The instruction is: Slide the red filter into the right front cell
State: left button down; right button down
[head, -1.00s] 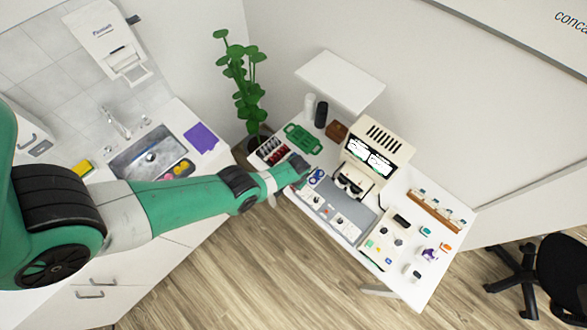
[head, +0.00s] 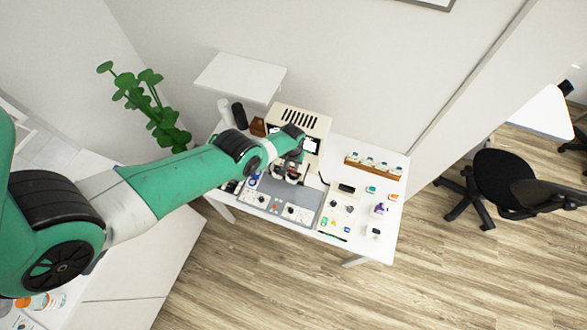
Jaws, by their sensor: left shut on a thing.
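My left gripper (head: 290,162) is over the front of the beige eye-test machine (head: 304,120), just below its lit screen. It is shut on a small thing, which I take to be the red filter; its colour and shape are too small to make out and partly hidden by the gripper. The dark lens holder (head: 291,175) with the cells sits below the screen, right at my fingertips. I cannot tell whether the held thing touches a cell, and the single cells are not distinct. My right gripper is not in view.
A grey control panel (head: 268,193) lies in front of the machine. Several small items and a wooden rack (head: 374,165) with bottles occupy the right of the table. Dark and white cylinders (head: 239,115) stand at the back left. My left arm covers the table's left part.

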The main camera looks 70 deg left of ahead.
aim_at(292, 172)
pick_arm(q)
jog(key=shift+s+f+b, duration=0.2)
jog(key=shift+f+b, duration=0.5)
notch_tip(292, 172, down, 4)
jog(key=b, duration=0.3)
jog(key=shift+r+b, duration=0.15)
jog(key=shift+b, duration=0.15)
jog(key=shift+f+b, duration=1.55)
jog(key=shift+b, duration=0.05)
jog(key=c, duration=0.6)
grip_release()
